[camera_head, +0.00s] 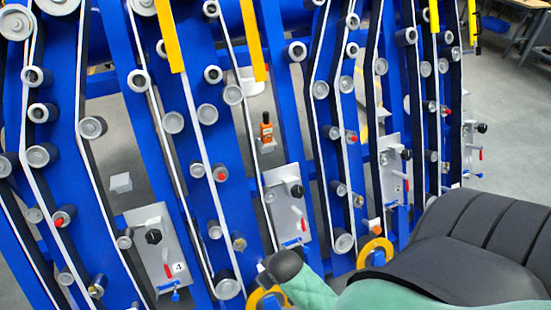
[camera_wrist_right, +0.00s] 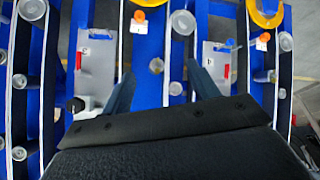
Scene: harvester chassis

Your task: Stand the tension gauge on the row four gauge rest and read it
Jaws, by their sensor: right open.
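A small orange-and-black upright item (camera_head: 266,130), which looks like the tension gauge, stands on a small pale bracket (camera_head: 268,147) in the middle of the chassis in the head view. Another pale bracket (camera_head: 120,183) further left is bare. It sits above a grey plate (camera_head: 145,240) whose label appears to read 4, so it looks like the row four gauge rest. My right gripper (camera_wrist_right: 163,90) is open and empty in the right wrist view, its fingers pointing at the lower chassis. My right arm fills the lower right of the head view. My left gripper is not in view.
Blue chassis uprights with belts and many rollers (camera_head: 173,122) fill the view. Grey plates with black knobs (camera_head: 288,200) and red levers stand along the rows. Yellow rings (camera_head: 375,252) and yellow bars (camera_head: 168,35) stick out. Grey floor shows at the right.

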